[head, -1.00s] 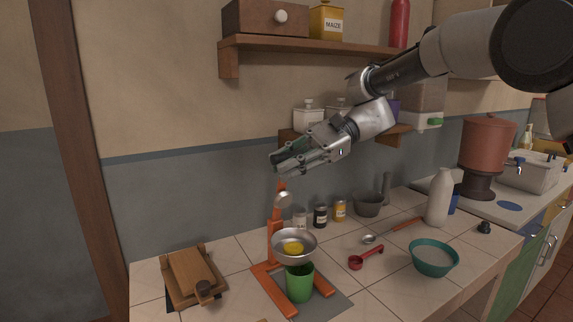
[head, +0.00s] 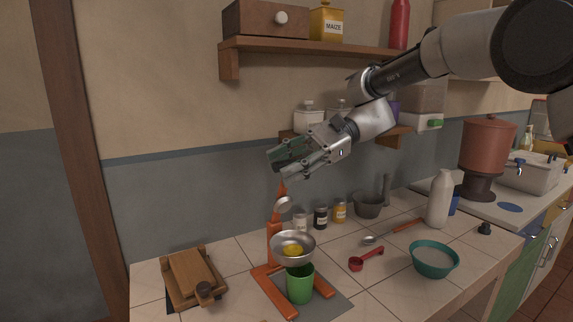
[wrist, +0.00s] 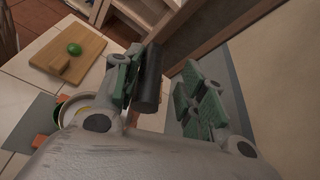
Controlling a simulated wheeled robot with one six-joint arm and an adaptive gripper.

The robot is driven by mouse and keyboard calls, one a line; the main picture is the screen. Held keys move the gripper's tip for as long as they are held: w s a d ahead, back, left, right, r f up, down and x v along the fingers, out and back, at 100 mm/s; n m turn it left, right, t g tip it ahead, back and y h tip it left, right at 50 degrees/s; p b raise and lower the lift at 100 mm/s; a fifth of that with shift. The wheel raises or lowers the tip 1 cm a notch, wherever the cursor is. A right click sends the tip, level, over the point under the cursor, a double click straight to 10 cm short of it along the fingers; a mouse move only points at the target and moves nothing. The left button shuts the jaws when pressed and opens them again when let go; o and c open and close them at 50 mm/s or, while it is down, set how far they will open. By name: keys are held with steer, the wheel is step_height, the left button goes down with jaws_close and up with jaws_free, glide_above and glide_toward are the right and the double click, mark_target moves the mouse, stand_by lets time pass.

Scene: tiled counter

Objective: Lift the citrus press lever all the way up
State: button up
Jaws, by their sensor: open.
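The orange citrus press (head: 274,243) stands on the counter, with a metal bowl (head: 293,259) holding a yellow citrus half and a green cup (head: 300,284) beneath. Its lever (head: 282,188) points up, with a round metal presser (head: 283,205) on it. The lever's upper end is hidden behind my gripper in the head view. My gripper (head: 280,166) is open above the press, its green-padded fingers spread. In the wrist view, a black cylinder (wrist: 150,78), apparently the lever's handle, lies between the fingers, close to the left one. I cannot tell whether they touch.
A wooden board-like press (head: 193,275) lies at the left. Small jars (head: 320,217), a mortar (head: 367,205), a red scoop (head: 365,259), a teal bowl (head: 434,260) and a white bottle (head: 439,198) stand to the right. A shelf (head: 320,45) is on the wall behind.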

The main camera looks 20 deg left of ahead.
steer(key=v, duration=0.9)
stand_by(0.6)
steer(key=v, duration=1.2)
